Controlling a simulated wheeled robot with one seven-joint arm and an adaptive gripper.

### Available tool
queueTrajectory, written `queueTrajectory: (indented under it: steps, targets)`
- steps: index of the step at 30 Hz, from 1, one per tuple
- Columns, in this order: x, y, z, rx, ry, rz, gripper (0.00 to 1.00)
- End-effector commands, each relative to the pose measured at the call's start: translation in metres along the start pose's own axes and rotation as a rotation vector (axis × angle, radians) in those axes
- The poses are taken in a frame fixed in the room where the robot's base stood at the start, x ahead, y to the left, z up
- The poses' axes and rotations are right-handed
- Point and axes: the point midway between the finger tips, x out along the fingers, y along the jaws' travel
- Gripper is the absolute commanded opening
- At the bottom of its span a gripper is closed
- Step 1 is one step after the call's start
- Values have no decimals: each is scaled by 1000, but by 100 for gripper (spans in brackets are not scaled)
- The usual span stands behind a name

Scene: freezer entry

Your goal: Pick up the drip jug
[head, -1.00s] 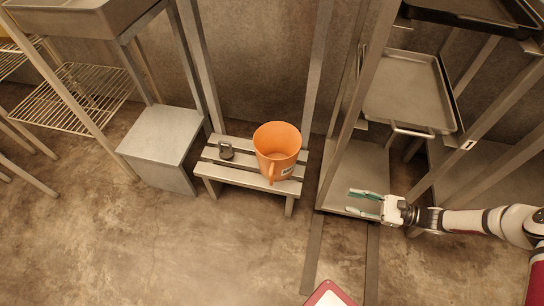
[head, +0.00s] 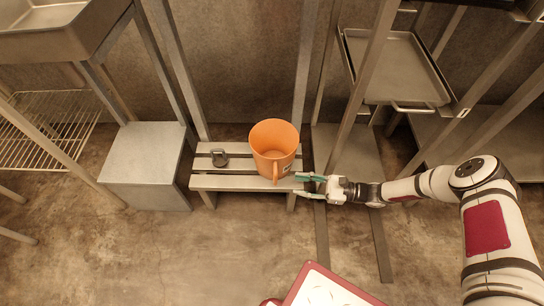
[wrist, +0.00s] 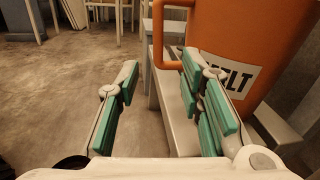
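The drip jug is an orange jug (head: 274,143) standing upright on a low slatted bench (head: 240,182). Its handle faces the front, toward me. In the wrist view the jug (wrist: 245,40) fills the upper right, with a white label partly reading "LT" and its handle at the left side. My gripper (head: 308,186) is at the bench's right front end, close to the jug's lower right. In the wrist view my gripper (wrist: 165,105) has its teal-padded fingers spread with nothing between them. The handle lies beyond the fingertips. Whether the right finger touches the jug is unclear.
A grey block (head: 146,165) stands further left. Metal rack posts rise behind the bench, and a rack with a tray (head: 395,68) stands right.

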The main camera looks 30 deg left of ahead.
Motion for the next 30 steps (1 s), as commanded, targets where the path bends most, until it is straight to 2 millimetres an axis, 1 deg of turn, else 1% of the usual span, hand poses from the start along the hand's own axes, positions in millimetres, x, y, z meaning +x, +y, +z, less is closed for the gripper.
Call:
queueTrajectory:
  steps: [1, 4, 6, 14, 22, 25, 30]
  targets:
    - [10, 1, 0, 1, -1, 3, 35]
    - [24, 0, 0, -1, 0, 2, 35]
    - [31, 0, 0, 0, -1, 1, 35]
    - [45, 1, 1, 0, 0, 2, 35]
    - [82, 4, 3, 0, 0, 3, 35]
    - [88, 3, 4, 0, 0, 1, 35]
    - [88, 3, 5, -1, 0, 0, 35]
